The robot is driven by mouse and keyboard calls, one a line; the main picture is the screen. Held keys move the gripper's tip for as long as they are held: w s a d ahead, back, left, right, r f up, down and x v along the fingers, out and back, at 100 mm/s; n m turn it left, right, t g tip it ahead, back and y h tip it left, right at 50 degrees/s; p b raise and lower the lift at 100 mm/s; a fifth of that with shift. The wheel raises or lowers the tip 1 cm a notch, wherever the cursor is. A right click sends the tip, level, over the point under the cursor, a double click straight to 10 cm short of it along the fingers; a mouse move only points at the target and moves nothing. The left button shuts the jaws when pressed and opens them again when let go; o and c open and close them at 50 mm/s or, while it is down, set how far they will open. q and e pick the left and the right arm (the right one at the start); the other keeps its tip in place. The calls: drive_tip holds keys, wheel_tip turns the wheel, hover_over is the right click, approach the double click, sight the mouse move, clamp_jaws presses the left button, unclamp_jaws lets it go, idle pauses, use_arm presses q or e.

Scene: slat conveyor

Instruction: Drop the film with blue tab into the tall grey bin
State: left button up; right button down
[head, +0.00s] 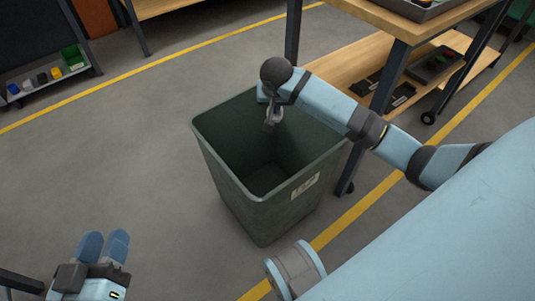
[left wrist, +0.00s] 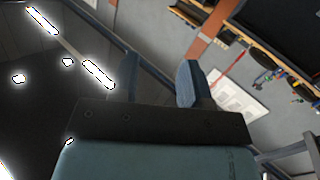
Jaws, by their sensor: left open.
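The tall grey bin (head: 240,185) stands upright on the floor in the middle of the head view. It is open at the top, with a pale label on its front; the part of its inside that shows is dark and looks empty. My right arm reaches in from the right, and its gripper (head: 273,118) hangs down over the bin's opening. It is too small to tell whether its fingers are apart. My left gripper (head: 104,240) is at the lower left, away from the bin. Its blue fingers stand apart and empty, also in the left wrist view (left wrist: 160,82). I cannot make out the film with blue tab.
A wooden workbench (head: 378,20) with a lower shelf stands behind and right of the bin, close to my right arm. A low rack (head: 45,85) with small coloured items is at the far left. Yellow lines mark the grey floor, which is clear left of the bin.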

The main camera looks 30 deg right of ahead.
use_arm(q)
drive_tip(key=shift+w+a+f+m+b, duration=0.2)
drive_tip(key=shift+w+f+m+b, duration=0.15)
drive_tip(key=shift+f+m+b, duration=0.25)
use_arm(e)
drive_tip(key=shift+f, duration=1.05)
use_arm(q)
drive_tip(key=shift+r, duration=0.2)
use_arm(e)
drive_tip(key=c, duration=1.2)
unclamp_jaws()
drive_tip(key=shift+s+a+r, duration=0.1)
drive_tip(key=shift+s+r, duration=0.05)
drive_tip(key=shift+r, duration=0.4)
drive_tip(key=p+v, duration=0.2)
drive_tip(key=v, duration=0.1)
drive_tip(key=shift+r, duration=0.2)
use_arm(q)
drive_tip(key=r+p, duration=0.1)
drive_tip(key=r, duration=0.1)
drive_tip(key=r+n+t+p, duration=0.1)
drive_tip(key=r, duration=0.1)
drive_tip(key=r+t+p, duration=0.1)
drive_tip(key=shift+s+r+n, duration=0.35)
drive_tip(key=shift+r+n, duration=0.05)
use_arm(e)
drive_tip(key=v, duration=0.9)
drive_tip(key=shift+s+a+r, duration=0.1)
drive_tip(key=shift+s+r, duration=0.05)
drive_tip(key=shift+s, duration=0.05)
